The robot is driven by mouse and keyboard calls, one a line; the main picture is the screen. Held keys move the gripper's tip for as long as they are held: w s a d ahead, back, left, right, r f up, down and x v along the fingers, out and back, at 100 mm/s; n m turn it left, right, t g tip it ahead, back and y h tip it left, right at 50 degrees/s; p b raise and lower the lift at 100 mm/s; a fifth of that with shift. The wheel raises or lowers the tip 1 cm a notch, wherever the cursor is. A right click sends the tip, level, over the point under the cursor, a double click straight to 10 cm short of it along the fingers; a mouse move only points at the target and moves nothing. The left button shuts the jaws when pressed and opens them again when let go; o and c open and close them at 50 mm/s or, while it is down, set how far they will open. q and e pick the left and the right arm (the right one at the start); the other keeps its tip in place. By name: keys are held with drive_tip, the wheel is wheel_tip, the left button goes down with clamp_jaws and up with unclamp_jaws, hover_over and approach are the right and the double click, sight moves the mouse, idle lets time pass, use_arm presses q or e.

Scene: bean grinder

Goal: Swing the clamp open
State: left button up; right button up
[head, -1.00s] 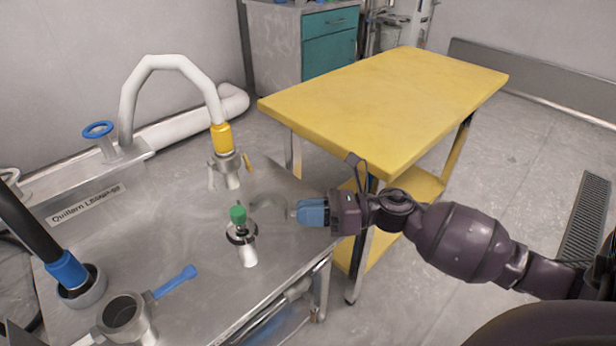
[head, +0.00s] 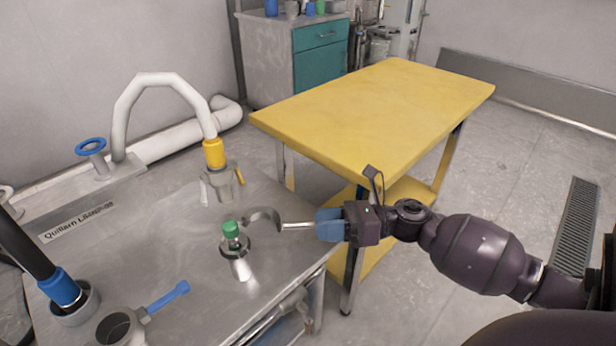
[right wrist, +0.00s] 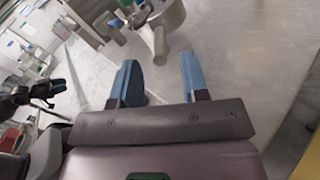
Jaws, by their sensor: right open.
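The clamp (head: 262,216) is a curved metal hook with a straight metal handle (head: 297,226) pointing right. Its hook stands out to the right of the green-knobbed fitting (head: 231,230), with its curve apart from the fitting's body. My right gripper (head: 320,225) is at the handle's right end. In the right wrist view the blue fingers (right wrist: 160,72) are spread apart, with a metal rod (right wrist: 160,43) just ahead of the gap. I cannot tell whether the fingers touch it. My left gripper is not seen in the head view.
A yellow table (head: 375,105) stands behind my right arm. A white hose with a yellow collar (head: 214,153) rises behind the fitting. A blue-handled ring (head: 120,325) and a black hose with a blue collar (head: 60,290) are at the front left of the metal bench (head: 175,235).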

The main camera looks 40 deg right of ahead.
drive_tip(key=v, duration=0.5)
drive_tip(key=shift+s+d+p, duration=0.2)
drive_tip(key=shift+d+p, duration=0.05)
drive_tip(key=shift+p, duration=0.1)
drive_tip(key=shift+c, duration=0.3)
